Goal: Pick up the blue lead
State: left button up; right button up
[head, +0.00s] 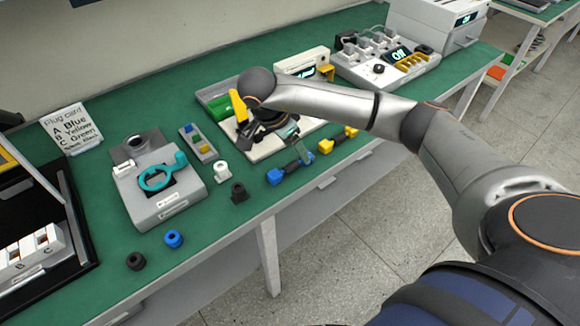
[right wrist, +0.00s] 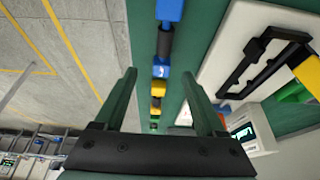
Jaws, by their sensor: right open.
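The blue lead lies near the front edge of the green bench, with a blue plug (head: 275,177) at one end, a black middle and another blue end. In the right wrist view the blue lead (right wrist: 167,12) runs from the top centre down between my fingertips. A yellow lead (head: 350,132) lies in line beyond it; its near yellow end (right wrist: 158,90) also shows between the fingers. My right gripper (head: 298,152) is open and empty, over the bench close to the blue lead's far end. In the right wrist view its two fingers (right wrist: 159,71) stand wide apart. My left gripper is out of view.
A white plate (right wrist: 225,70) with a black handle lies beside the leads. A grey fixture with a teal ring (head: 160,195), a white connector (head: 222,171) and a black connector (head: 239,193) stand left. A blue knob (head: 173,239) lies near the front edge.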

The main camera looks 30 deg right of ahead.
aim_at(291, 167)
jog(key=shift+d+x, duration=0.1)
jog(key=shift+x, duration=1.4)
jog(key=shift+d+x, duration=0.15)
jog(key=shift+x, duration=1.35)
jog(key=shift+w+r, duration=0.1)
jog(key=shift+w, duration=0.1)
jog(key=shift+c, duration=0.4)
grip_shut()
